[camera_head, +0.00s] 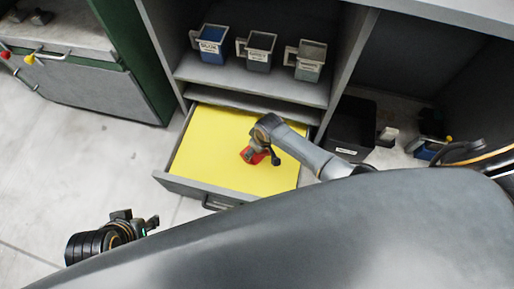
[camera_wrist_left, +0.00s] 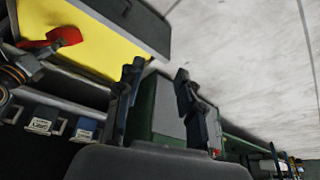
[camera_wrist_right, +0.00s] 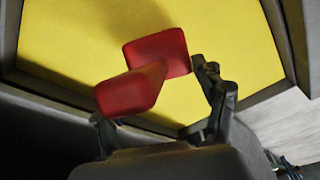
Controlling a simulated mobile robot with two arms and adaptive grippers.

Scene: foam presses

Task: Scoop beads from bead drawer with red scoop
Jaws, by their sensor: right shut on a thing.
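The bead drawer (camera_head: 171,183) is pulled out of the grey cabinet and its inside shows as a flat yellow surface (camera_head: 215,150). My right gripper (camera_head: 268,158) is over the drawer, shut on the red scoop (camera_head: 253,155). In the right wrist view the red scoop (camera_wrist_right: 160,55) sits at the fingers of my right gripper (camera_wrist_right: 160,105), above the yellow. Whether the scoop touches the yellow or holds beads, I cannot tell. My left gripper (camera_wrist_left: 157,85) is open and empty in the left wrist view; in the head view it (camera_head: 138,220) is low at the left, outside the drawer.
Several labelled cups, among them a blue one (camera_head: 211,46), stand on the shelf above the drawer. A black bin (camera_head: 350,129) is to the drawer's right. A green-sided cabinet (camera_head: 130,50) with red and yellow-tipped handles is at the upper left. Floor (camera_head: 90,150) is clear left of the drawer.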

